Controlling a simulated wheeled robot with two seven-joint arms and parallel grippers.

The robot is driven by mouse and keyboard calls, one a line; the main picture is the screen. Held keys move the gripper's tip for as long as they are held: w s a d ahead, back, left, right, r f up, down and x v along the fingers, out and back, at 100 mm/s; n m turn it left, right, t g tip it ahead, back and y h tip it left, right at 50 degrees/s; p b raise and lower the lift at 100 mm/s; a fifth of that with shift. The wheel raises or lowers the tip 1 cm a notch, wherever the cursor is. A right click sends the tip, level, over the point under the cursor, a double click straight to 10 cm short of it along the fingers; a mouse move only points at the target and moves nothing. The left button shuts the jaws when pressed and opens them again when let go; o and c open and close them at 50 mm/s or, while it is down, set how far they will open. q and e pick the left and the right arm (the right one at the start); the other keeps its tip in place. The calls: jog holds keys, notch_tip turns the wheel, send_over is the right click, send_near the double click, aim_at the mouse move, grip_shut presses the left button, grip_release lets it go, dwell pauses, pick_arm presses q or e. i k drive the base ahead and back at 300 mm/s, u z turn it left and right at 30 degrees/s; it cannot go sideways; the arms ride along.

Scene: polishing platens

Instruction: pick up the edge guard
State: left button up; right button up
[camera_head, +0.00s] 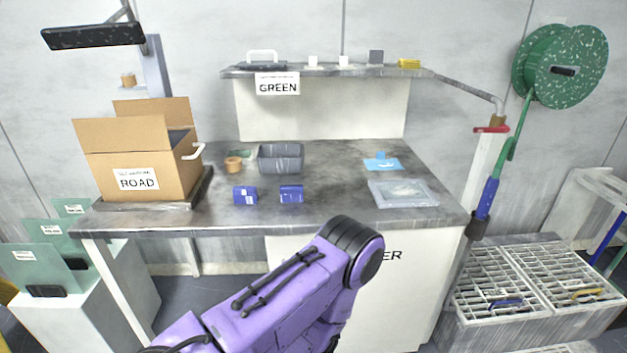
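No part is labelled as the edge guard, and I cannot tell for sure which one it is. Two small dark blue pieces, a left one (245,195) and a right one (291,194), lie apart near the front of the grey worktable (335,212). Dark pieces also sit at the lower edges of the glass sheets at lower left, one of them a black piece (46,291) on the front sheet. A purple arm of mine crosses the lower middle in front of the table. Neither of my grippers shows.
A cardboard box marked ROAD (138,180) stands at the table's left. A grey bin (281,160), a small brown pot (233,164), a light blue sheet (382,164) and a flat clear-topped tray (403,194) are on the table. White grated crates (490,283) stand right.

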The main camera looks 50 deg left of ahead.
aim_at(293, 193)
jog(key=u, duration=0.45)
jog(key=i, duration=0.8)
jog(key=u, duration=0.7)
